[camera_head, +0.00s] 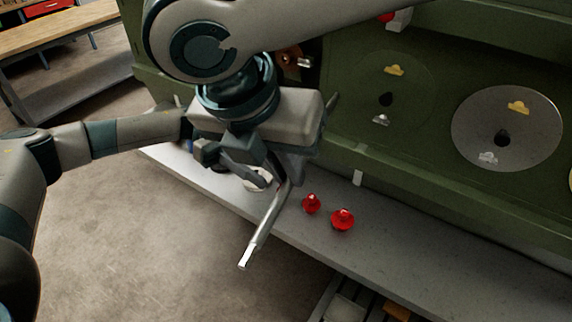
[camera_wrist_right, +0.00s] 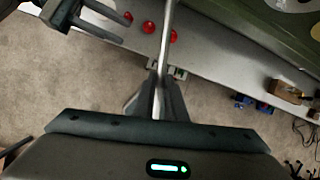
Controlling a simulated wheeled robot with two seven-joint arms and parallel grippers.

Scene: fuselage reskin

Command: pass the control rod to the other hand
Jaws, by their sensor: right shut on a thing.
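The control rod (camera_head: 262,232) is a thin grey metal bar with a pale lower end. My right gripper (camera_head: 290,170) comes down from the top of the head view and is shut on it. In the right wrist view the rod (camera_wrist_right: 166,45) runs upward from between the closed fingers of this gripper (camera_wrist_right: 158,98). My left gripper (camera_wrist_right: 119,29) shows at the upper left there, its two fingers parted, empty and apart from the rod. In the head view the left arm reaches in close beside the right gripper, which partly hides the left gripper.
Red knobs (camera_head: 343,219) sit on the grey ledge (camera_head: 430,250) near the rod. A green panel (camera_head: 420,150) with a round metal disc (camera_head: 507,129) stands behind. A workbench (camera_head: 60,30) is at the far left. The floor below the rod is clear.

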